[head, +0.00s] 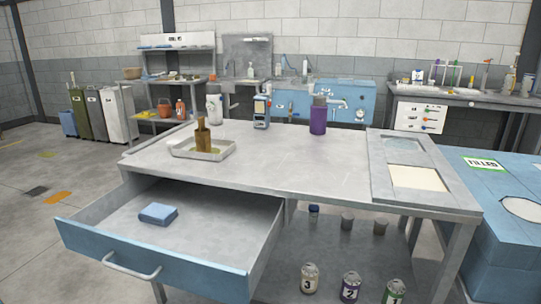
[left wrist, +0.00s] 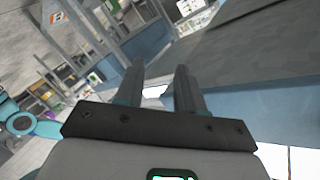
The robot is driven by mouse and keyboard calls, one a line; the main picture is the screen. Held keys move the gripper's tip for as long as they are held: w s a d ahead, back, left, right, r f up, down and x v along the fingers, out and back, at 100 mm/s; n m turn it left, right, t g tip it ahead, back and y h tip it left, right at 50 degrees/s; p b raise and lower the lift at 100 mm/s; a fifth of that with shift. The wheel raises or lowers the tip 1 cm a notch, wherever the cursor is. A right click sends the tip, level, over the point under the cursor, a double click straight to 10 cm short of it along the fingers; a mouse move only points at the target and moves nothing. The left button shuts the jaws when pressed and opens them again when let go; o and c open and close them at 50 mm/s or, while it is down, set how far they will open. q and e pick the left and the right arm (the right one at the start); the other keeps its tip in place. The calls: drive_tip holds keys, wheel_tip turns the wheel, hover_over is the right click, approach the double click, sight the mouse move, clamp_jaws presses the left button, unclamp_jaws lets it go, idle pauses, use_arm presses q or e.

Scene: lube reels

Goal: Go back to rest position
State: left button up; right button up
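My left gripper (left wrist: 158,85) shows in the left wrist view with its two dark fingers apart and nothing between them. Beyond the fingers are a blue surface and a grey floor, seen at a tilt. No gripper or arm of mine shows in the head view. My right gripper is not visible in either view.
A grey workbench (head: 290,172) stands ahead, its blue drawer (head: 165,255) pulled open with a folded blue cloth (head: 158,214) inside. On top are a tray (head: 222,154), a purple bottle (head: 318,118) and a blue device (head: 261,112). Numbered cans (head: 350,288) stand below. Blue cabinet (head: 500,235) at right.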

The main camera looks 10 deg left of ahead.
use_arm(q)
drive_tip(key=s+d+f+n+g+y, duration=0.1)
drive_tip(key=s+d+f+n+g, duration=0.15)
drive_tip(key=d+f, duration=0.45)
drive_tip(key=s+d+f+n+g+y, duration=0.15)
drive_tip(key=d+f+n+g, duration=0.3)
drive_tip(key=f, duration=0.45)
drive_tip(key=s+f+n+g+y, duration=0.3)
drive_tip(key=s+f+n+g, duration=0.3)
drive_tip(key=s+f+n, duration=0.45)
wheel_tip(320, 180, up, 22)
drive_tip(key=s+p, duration=0.2)
drive_tip(key=p, duration=1.9)
drive_tip(key=shift+s+a+r, duration=0.2)
drive_tip(key=shift+a+r, duration=0.05)
drive_tip(key=shift+a, duration=0.15)
drive_tip(key=shift+s+a+h, duration=0.1)
drive_tip(key=shift+h, duration=0.15)
